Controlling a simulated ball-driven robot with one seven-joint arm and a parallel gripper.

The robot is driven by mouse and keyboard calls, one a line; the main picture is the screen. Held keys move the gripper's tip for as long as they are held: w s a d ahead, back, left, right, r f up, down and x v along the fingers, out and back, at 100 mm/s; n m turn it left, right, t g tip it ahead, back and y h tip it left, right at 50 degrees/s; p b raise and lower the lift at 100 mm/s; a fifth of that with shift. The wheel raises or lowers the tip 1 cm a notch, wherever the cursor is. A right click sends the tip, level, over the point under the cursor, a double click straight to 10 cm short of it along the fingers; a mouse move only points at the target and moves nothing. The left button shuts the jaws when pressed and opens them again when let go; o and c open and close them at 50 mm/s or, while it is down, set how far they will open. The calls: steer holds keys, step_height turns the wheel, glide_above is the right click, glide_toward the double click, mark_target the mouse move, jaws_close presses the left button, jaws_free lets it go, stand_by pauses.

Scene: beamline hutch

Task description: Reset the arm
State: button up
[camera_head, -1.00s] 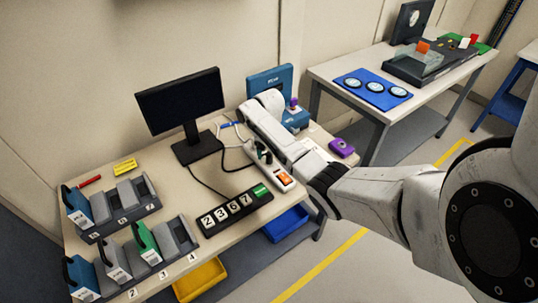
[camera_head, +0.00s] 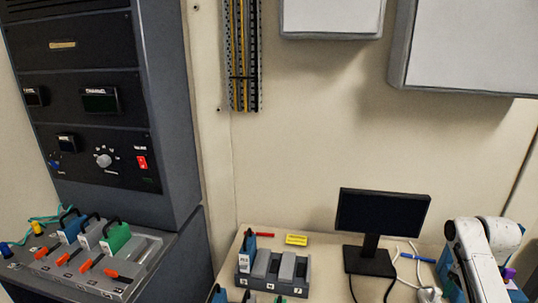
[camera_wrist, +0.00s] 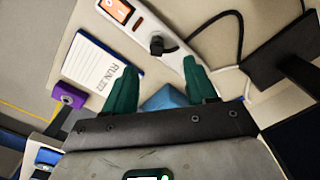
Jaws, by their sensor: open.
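My arm (camera_head: 482,262) shows at the lower right of the head view, raised over the right part of the bench and bent at a white joint. My gripper (camera_wrist: 160,66) shows in the wrist view with its two green fingers spread apart. No object is visibly held between them. A blue surface (camera_wrist: 166,97) shows between the finger bases, partly hidden by the gripper. The gripper's fingers cannot be made out in the head view.
The bench holds a dark monitor (camera_head: 382,214), a grey rack of modules (camera_head: 275,272), a yellow label (camera_head: 296,239) and cables. A tall instrument cabinet (camera_head: 90,100) stands left, with modules on its sloped ledge. In the wrist view, a purple device (camera_wrist: 68,95) is at left.

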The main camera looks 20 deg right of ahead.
steer(key=a+f+n, duration=0.2)
steer(key=a+f, duration=0.1)
steer(key=a, duration=0.5)
steer(key=s+a+f+n, duration=0.1)
steer(key=a+f+n, duration=0.1)
steer(key=a, duration=0.7)
steer(key=a+f+n, duration=0.3)
steer(key=a+f, duration=0.2)
steer(key=a, duration=0.4)
steer(key=shift+s+a+t+y, duration=0.1)
steer(key=shift+s+t+y, duration=0.1)
steer(key=shift+t+y, duration=0.2)
steer(key=s+a+n, duration=0.3)
steer(key=s+a, duration=0.1)
steer(key=s, duration=0.4)
steer(key=s+a+n+h, duration=0.1)
steer(key=s+a+n, duration=0.2)
steer(key=s, duration=0.5)
steer(key=shift+s+a+r+b, duration=0.25)
steer(key=shift+a+b, duration=0.2)
steer(key=shift+a, duration=0.15)
